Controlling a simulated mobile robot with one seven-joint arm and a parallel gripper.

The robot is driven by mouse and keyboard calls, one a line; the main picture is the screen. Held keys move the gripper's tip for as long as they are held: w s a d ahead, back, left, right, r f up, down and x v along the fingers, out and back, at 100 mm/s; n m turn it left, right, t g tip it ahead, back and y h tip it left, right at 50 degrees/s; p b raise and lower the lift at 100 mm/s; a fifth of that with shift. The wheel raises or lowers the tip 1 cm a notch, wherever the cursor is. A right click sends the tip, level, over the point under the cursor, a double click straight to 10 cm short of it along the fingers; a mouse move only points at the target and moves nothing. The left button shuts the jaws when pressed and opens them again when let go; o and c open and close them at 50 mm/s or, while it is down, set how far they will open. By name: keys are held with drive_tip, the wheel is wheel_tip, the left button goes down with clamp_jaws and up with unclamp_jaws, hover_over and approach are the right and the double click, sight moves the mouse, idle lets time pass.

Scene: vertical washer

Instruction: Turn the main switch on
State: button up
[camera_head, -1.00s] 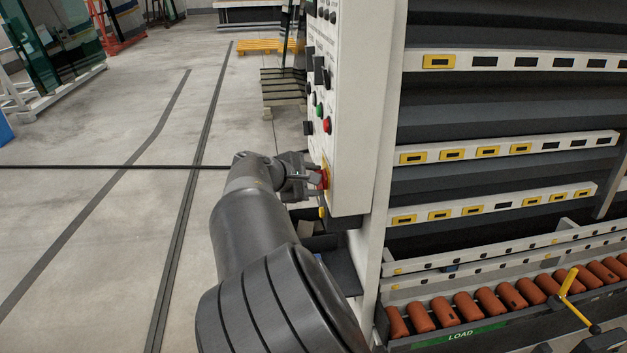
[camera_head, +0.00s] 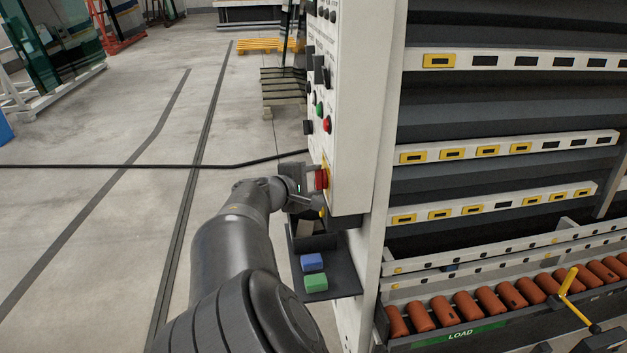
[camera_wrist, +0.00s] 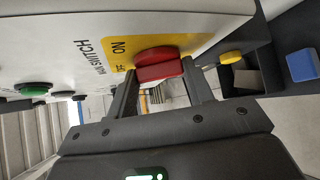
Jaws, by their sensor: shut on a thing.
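The red main switch (camera_head: 321,179) is on the lower part of the white control panel (camera_head: 348,120). In the wrist view, the red switch (camera_wrist: 158,66) sits on a yellow plate (camera_wrist: 119,48) marked ON and with a partly hidden second label; "SWITCH" is printed beside it. My gripper (camera_head: 312,184) is at the panel and shut on the red switch. In the wrist view my gripper (camera_wrist: 163,80) has one finger on each side of the switch handle. The handle's exact pointing direction is hard to tell.
Green (camera_head: 319,110) and red (camera_head: 327,125) buttons are higher on the panel. A dark shelf (camera_head: 337,270) below holds blue (camera_head: 312,262) and green (camera_head: 315,282) blocks. Open floor (camera_head: 110,230) lies to the left.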

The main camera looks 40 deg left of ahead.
drive_tip(key=shift+w+f+m+t+h, duration=0.1)
drive_tip(key=shift+f+m+t+h, duration=0.3)
drive_tip(key=shift+m+t, duration=1.4)
drive_tip(key=shift+s+f+m+t+h, duration=0.1)
drive_tip(key=shift+m+t+h, duration=0.5)
drive_tip(key=shift+m+t, duration=1.2)
drive_tip(key=shift+w+f+m+t+h, duration=0.1)
drive_tip(key=shift+f+m+t+h, duration=0.3)
drive_tip(key=shift+m+t, duration=1.35)
drive_tip(key=shift+r+m+g+h, duration=0.15)
drive_tip(key=shift+m+g+h, duration=0.15)
drive_tip(key=shift+m+g, duration=0.5)
drive_tip(key=o, duration=1)
drive_tip(key=shift+c, duration=0.2)
drive_tip(key=shift+a, duration=0.1)
drive_tip(key=v, duration=1)
drive_tip(key=shift+s+f, duration=0.3)
